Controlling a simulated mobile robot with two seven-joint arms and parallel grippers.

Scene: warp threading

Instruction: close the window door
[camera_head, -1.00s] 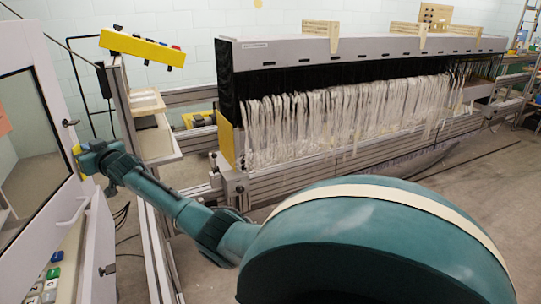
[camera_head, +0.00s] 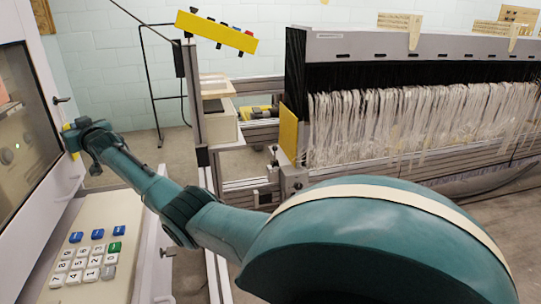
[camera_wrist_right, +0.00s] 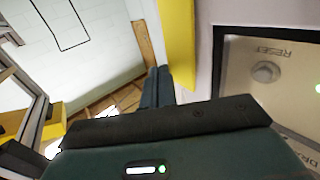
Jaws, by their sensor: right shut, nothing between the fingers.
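The window door (camera_head: 25,130) is at the left of the head view, a white frame around a dark pane. A small dark latch (camera_head: 61,100) sits on its right edge. My right gripper (camera_head: 72,141) is at the door's right edge, shut and empty; I cannot tell whether it touches. In the right wrist view its fingers (camera_wrist_right: 157,86) are together beside a yellow strip (camera_wrist_right: 178,45) along the door's pale frame (camera_wrist_right: 205,50). A panel with a round knob and the word RESET (camera_wrist_right: 288,52) shows through the pane. My left gripper is not in view.
A keypad panel (camera_head: 125,215) with white, blue and green keys is below the door. A yellow control bar (camera_head: 215,32) stands above a metal frame. The loom with white threads (camera_head: 430,120) fills the right. Some floor shows between keypad and loom.

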